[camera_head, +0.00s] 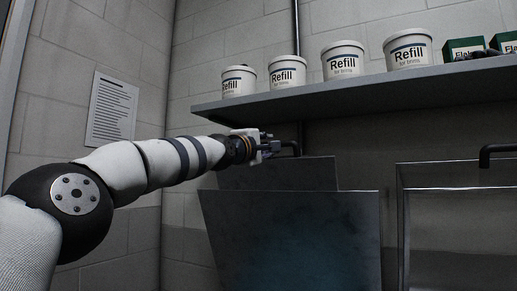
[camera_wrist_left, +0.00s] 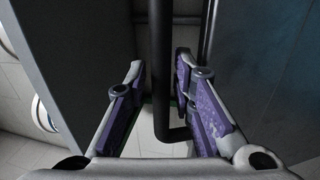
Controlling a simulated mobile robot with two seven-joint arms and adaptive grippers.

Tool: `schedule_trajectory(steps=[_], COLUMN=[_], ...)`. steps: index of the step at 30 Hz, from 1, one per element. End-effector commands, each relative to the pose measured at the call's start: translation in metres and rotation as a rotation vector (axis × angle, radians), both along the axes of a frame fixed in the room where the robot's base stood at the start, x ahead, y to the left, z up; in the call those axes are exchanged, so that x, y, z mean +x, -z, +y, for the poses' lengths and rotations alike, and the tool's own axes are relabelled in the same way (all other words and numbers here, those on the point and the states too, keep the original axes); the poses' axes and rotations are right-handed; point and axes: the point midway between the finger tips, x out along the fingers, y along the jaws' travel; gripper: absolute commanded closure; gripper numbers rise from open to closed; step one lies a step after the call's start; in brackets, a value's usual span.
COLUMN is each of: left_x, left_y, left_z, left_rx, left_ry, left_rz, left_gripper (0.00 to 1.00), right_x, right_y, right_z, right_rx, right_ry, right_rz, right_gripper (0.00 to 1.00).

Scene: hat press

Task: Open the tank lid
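The left tank (camera_head: 295,240) is a dark grey metal box at the lower middle of the head view. A dark upper panel (camera_head: 277,174), which looks like its lid, shows behind the front face. A black bent handle (camera_head: 291,146) is at its top. My left gripper (camera_head: 268,147) reaches in from the left, right at this handle. In the left wrist view the handle's black bar (camera_wrist_left: 160,100) passes between the two purple-padded fingers of my left gripper (camera_wrist_left: 160,65). The fingers are apart, with a visible gap on each side of the bar. My right gripper is out of view.
A second metal tank (camera_head: 460,235) with a black handle (camera_head: 497,150) stands at the right. A grey shelf (camera_head: 350,97) runs above, close over the left gripper, carrying several white Refill tubs (camera_head: 343,62) and green boxes (camera_head: 464,46). A paper notice (camera_head: 112,110) hangs on the left wall.

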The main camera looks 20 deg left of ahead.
Motion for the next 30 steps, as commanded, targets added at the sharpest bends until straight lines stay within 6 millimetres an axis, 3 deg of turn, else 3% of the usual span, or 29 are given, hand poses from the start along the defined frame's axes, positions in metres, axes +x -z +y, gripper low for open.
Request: schedule_trajectory(steps=[13,30], left_x=[-0.055,-0.059], left_y=[0.015,0.016], left_z=[0.009,0.009], left_rx=[-0.007,-0.007], left_ry=[-0.003,-0.004], left_rz=[0.005,0.005], left_gripper=[0.77,0.77], right_x=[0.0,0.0], right_y=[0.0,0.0], right_z=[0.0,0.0], right_rx=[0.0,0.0], right_ry=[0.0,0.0], right_rz=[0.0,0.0], right_gripper=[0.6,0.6])
